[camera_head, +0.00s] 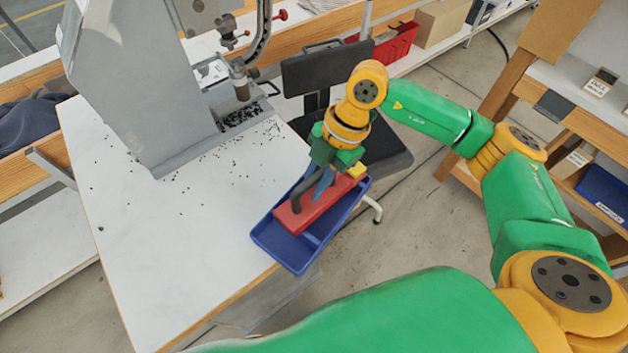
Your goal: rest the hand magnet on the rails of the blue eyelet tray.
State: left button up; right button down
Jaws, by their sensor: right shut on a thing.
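The blue eyelet tray (288,255) is at the right corner of the white table. The hand magnet (310,208) is a red bar with a dark handle and a yellow end. It lies lengthwise over the tray, within its outline. My right gripper (324,182) comes down from above and is shut on the magnet's handle. The magnet and gripper hide much of the tray's inside and its rails. I cannot tell whether the magnet touches the rails or hangs just above them. My left gripper is not in view.
A grey press (145,80) stands at the back of the white table (170,250). Small black eyelets are scattered around its base. A dark chair (370,150) stands close behind the tray. A shelf (580,110) is at the right. The front of the table is clear.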

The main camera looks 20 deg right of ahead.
jog(key=shift+f, duration=0.2)
jog(key=c, duration=0.7)
grip_release()
jog(key=shift+d+r, duration=0.1)
